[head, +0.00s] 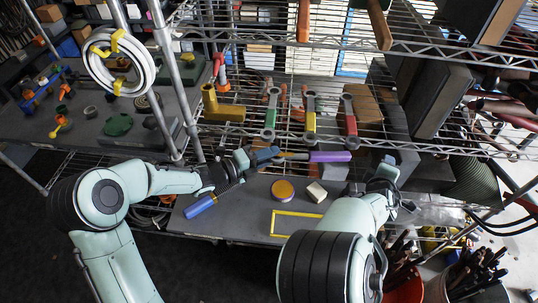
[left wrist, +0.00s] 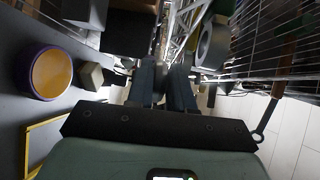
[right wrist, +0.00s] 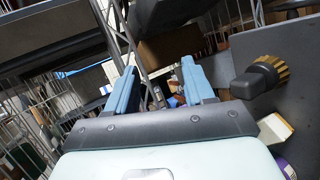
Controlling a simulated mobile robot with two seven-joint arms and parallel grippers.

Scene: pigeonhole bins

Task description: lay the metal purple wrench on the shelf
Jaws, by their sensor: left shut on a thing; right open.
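The purple wrench (head: 330,156) is held level, its purple handle pointing right, just in front of and slightly below the wire shelf's front edge (head: 400,146). My left gripper (head: 268,155) is shut on its left end. In the left wrist view the gripper's fingers (left wrist: 175,85) are close together, and the wrench is hard to make out. On the wire shelf lie a green wrench (head: 270,113), a yellow wrench (head: 311,117) and a red wrench (head: 349,120), side by side. My right gripper (right wrist: 160,85) is open and empty, away from the wrench.
A grey tabletop (head: 240,215) below holds a blue-handled tool (head: 200,205), a round purple-rimmed orange piece (head: 283,190), a pale block (head: 316,192) and a yellow frame (head: 296,223). A yellow pipe piece (head: 222,106) stands on the shelf's left. Dark boxes stand at the right.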

